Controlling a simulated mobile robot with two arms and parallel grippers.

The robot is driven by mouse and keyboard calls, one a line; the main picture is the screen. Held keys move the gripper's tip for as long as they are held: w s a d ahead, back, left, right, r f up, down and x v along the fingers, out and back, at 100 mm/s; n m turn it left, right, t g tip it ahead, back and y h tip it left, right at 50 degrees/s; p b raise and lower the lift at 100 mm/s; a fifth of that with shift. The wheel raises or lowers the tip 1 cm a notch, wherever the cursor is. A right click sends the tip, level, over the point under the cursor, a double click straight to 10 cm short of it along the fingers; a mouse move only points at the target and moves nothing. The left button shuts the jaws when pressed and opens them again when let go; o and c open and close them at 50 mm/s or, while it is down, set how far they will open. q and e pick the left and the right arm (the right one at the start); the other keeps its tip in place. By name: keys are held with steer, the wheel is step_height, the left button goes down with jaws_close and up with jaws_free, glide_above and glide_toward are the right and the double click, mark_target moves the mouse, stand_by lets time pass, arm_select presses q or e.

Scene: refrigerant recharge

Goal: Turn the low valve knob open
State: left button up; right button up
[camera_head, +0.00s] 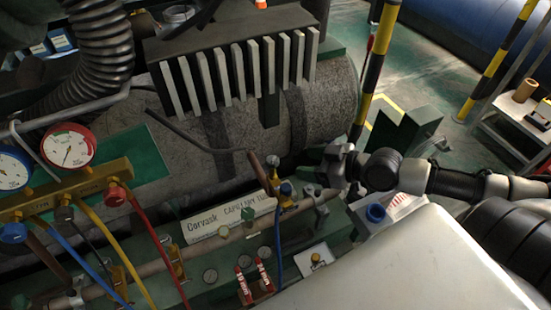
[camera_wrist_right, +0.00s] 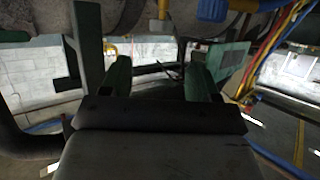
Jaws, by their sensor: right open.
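The manifold (camera_head: 70,190) is a yellow bar at the left of the head view. A blue knob (camera_head: 12,233), taken as the low valve knob, sits at its left end, below the blue-rimmed gauge (camera_head: 12,165). A red knob (camera_head: 115,195) is at its right end, near the red gauge (camera_head: 69,146). My right gripper (camera_head: 335,165) is well to the right of the manifold, apart from both knobs. In the wrist view its two fingers (camera_wrist_right: 158,70) stand apart with nothing held between them. My left gripper is not in view.
Blue, yellow and red hoses hang from the manifold. A pipe with fittings, a blue-capped valve (camera_head: 286,190) and a label plate (camera_head: 230,220) lie between manifold and gripper. A finned block (camera_head: 235,60) is behind.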

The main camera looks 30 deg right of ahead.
mark_target(274, 160)
steer(key=x, duration=0.9)
steer(key=shift+w+a+f+p, duration=0.2)
steer(key=shift+a+p, duration=0.05)
steer(key=shift+p, duration=0.1)
steer(key=shift+c, duration=0.2)
steer(key=c, duration=0.9)
